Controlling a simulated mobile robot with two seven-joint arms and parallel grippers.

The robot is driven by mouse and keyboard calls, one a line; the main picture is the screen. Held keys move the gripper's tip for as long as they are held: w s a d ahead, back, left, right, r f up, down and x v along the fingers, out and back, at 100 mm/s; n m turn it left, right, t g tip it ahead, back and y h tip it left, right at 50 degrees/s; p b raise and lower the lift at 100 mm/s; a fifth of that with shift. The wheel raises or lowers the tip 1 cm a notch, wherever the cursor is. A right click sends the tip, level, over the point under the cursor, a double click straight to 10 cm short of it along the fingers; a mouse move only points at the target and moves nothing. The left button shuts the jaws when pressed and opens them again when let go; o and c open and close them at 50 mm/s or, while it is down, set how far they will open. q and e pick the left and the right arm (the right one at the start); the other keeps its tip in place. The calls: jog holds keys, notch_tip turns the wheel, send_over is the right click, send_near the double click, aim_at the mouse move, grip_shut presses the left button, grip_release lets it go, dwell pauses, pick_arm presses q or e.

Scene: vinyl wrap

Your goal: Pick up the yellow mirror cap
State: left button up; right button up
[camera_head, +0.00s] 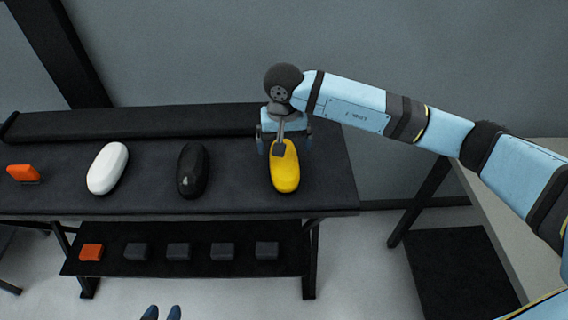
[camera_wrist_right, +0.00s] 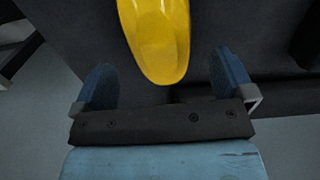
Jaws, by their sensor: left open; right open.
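The yellow mirror cap (camera_head: 286,172) lies on the dark table at the right end of the row. My right gripper (camera_head: 284,142) is open over the far end of the cap. In the right wrist view the yellow cap (camera_wrist_right: 160,42) lies between and beyond the two blue fingers, apart from both.
A black cap (camera_head: 193,170) and a white cap (camera_head: 107,168) lie left of the yellow one. An orange squeegee-like block (camera_head: 23,174) is at far left. A dark roll (camera_head: 130,122) runs along the table's back. The lower shelf (camera_head: 210,268) holds several small blocks.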

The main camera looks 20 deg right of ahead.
aim_at(284, 163)
jog(key=f, duration=0.6)
jog(key=shift+s+f, duration=0.25)
jog(key=shift+f, duration=0.1)
jog(key=c, duration=0.9)
